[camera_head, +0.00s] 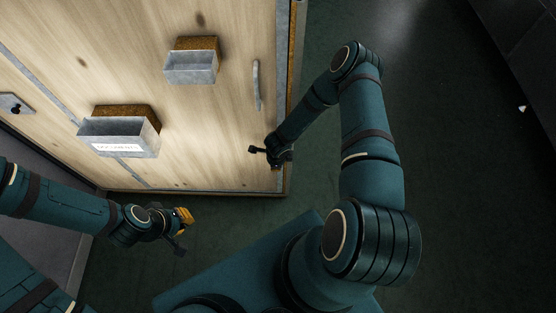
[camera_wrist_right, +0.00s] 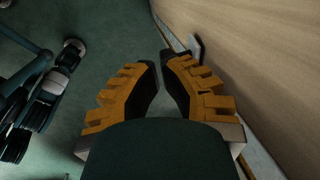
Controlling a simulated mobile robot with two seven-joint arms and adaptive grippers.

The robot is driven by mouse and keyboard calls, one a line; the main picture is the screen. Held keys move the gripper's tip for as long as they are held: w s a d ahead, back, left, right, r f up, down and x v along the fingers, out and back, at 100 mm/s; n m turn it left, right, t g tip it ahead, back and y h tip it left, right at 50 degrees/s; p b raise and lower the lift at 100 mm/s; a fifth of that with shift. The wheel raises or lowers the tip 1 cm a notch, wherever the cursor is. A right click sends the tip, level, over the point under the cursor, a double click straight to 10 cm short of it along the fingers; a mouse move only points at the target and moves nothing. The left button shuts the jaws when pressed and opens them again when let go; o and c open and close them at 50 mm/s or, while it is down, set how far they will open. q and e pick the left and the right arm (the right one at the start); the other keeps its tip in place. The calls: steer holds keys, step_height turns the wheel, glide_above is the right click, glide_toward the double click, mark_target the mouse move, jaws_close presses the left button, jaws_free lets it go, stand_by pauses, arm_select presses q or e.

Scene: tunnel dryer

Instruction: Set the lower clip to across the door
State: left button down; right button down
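The pale wooden door (camera_head: 225,140) fills the upper left of the head view. In the right wrist view, a small grey plate (camera_wrist_right: 195,46) at the door's edge, just beyond the fingertips, looks like the lower clip; its turn is hard to read. In the head view, my right gripper hides that spot. My right gripper (camera_wrist_right: 163,64) has orange, ribbed fingers with a narrow gap between the tips and nothing seen in it. It is at the door's lower right edge. My left gripper (camera_head: 183,232) is low in front of the door, its fingers apart and empty.
Two metal boxes, the upper (camera_head: 190,68) and the labelled lower one (camera_head: 118,137), stick out from the door. A vertical handle (camera_head: 257,85) is near its right edge. A lock plate (camera_head: 14,104) is at far left.

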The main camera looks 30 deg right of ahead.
arm_select(q)
steer(key=shift+f, duration=0.25)
arm_select(e)
steer(key=shift+w+a+f, duration=0.2)
steer(key=shift+a+f, duration=0.05)
steer(key=shift+f, duration=0.4)
